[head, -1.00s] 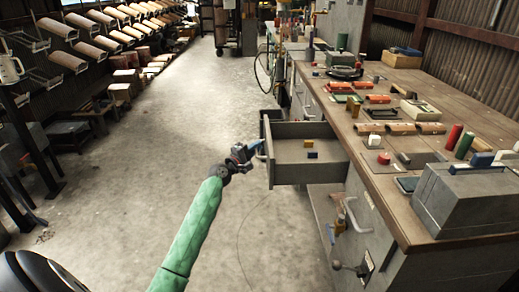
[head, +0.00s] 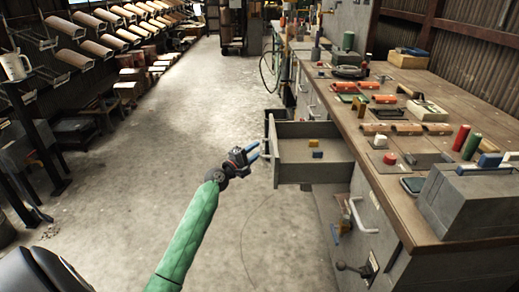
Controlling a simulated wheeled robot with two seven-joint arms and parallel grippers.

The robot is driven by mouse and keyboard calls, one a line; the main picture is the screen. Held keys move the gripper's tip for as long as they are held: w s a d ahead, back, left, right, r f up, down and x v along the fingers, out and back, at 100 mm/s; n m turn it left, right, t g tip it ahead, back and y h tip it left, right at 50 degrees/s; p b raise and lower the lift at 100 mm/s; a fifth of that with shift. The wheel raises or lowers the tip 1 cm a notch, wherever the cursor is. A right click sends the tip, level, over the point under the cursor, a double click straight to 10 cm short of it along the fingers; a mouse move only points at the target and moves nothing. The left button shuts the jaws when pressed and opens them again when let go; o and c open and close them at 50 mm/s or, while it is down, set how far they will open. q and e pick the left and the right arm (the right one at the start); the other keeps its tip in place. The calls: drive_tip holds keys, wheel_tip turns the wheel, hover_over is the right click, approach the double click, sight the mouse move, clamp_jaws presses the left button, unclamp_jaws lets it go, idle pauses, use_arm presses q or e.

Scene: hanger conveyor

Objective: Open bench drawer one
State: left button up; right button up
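A grey bench drawer (head: 277,175) stands pulled well out from the right-hand workbench, over the aisle. My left gripper (head: 257,151), on the green-sleeved arm, is just left of the drawer front by the handle. Its two blue fingers are spread apart and hold nothing that I can see. Whether a finger still touches the handle is hard to tell. My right gripper is out of view.
The wooden bench top (head: 400,190) carries red and green cylinders, trays and a grey box (head: 470,205). A shut front with a pale handle (head: 363,214) and a lever (head: 355,267) sit below. The concrete aisle (head: 170,130) is clear; racks line the left.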

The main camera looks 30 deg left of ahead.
use_arm(q)
drive_tip(key=shift+v, duration=2.15)
